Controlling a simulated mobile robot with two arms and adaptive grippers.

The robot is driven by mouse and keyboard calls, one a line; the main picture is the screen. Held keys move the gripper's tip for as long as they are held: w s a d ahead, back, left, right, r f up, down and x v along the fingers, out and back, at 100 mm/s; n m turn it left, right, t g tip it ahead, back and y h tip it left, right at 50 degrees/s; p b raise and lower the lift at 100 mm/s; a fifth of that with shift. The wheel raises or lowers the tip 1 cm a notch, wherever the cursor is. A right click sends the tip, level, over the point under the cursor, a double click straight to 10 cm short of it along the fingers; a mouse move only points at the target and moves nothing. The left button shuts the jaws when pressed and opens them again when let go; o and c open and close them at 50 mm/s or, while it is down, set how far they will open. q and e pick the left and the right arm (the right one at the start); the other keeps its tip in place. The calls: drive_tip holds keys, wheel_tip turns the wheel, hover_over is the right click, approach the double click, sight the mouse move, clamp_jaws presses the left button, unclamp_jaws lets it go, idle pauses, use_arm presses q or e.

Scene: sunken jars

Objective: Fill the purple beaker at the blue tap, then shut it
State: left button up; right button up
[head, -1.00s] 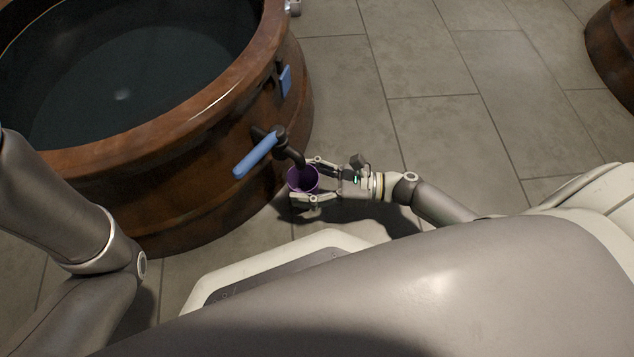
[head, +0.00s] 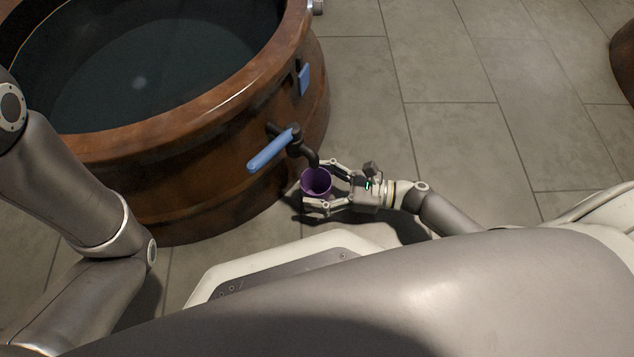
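The blue tap (head: 270,150) sticks out from the side of a large brown jar, with a long blue lever and a dark spout that bends down. The purple beaker (head: 317,184) is upright, its mouth just below the spout's end. My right gripper (head: 318,187) comes from the right, with its fingers on either side of the beaker, shut on it. I see no stream of water, and the beaker's inside is too small to tell a level. My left arm enters at the left; its gripper is out of view.
The big brown jar (head: 190,125) holds dark water and fills the upper left. A blue plate (head: 304,79) is on its wall. A metal fitting (head: 317,6) shows at its far side. Another brown jar (head: 624,55) stands at the right edge. Tiled floor (head: 450,80) between is clear.

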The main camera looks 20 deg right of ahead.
drive_tip(key=shift+o, duration=0.7)
drive_tip(key=shift+s+d, duration=0.2)
drive_tip(key=shift+d, duration=0.15)
drive_tip(key=v, duration=1.1)
drive_tip(key=shift+s+d, duration=0.1)
drive_tip(key=shift+c, duration=0.4)
